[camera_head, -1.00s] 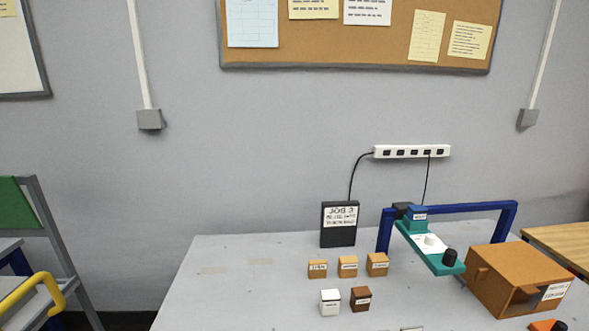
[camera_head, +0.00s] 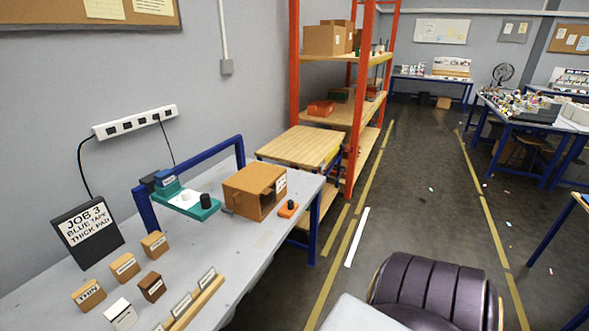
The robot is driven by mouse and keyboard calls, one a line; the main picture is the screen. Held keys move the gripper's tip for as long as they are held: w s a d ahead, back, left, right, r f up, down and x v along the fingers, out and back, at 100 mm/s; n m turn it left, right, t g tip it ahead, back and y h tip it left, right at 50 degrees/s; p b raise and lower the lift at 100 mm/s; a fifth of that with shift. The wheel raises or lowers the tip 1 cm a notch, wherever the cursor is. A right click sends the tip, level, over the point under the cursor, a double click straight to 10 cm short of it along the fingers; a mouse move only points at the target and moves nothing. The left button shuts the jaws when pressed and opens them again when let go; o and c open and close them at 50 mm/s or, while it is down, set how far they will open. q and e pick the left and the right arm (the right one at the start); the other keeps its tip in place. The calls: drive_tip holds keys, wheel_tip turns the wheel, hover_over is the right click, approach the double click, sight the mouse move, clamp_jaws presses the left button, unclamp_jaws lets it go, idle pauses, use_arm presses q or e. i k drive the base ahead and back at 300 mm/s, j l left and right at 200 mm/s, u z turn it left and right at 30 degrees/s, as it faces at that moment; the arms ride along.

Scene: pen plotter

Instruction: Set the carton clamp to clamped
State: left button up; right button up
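A brown box (camera_head: 248,199) with an open front and a white label stands at the right end of the grey table. A small orange piece with a black knob (camera_head: 288,208) sits beside it, near the table's right edge. A teal unit (camera_head: 185,201) with a white part and a black knob stands left of the box, by a blue frame (camera_head: 190,180). I cannot tell which of these is the carton clamp or how it is set; the labels are too small to read. Neither of my grippers is in view.
A black sign (camera_head: 88,233) reading "JOB 3 BLUE TAPE THICK PAD" and several small labelled blocks (camera_head: 125,267) are on the table's left part. A wooden bench (camera_head: 300,147) and orange shelving (camera_head: 293,80) stand beyond. The floor to the right is mostly clear.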

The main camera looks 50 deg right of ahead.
sight(289, 208)
drive_tip(key=z, duration=1.65)
drive_tip(key=l, duration=0.1)
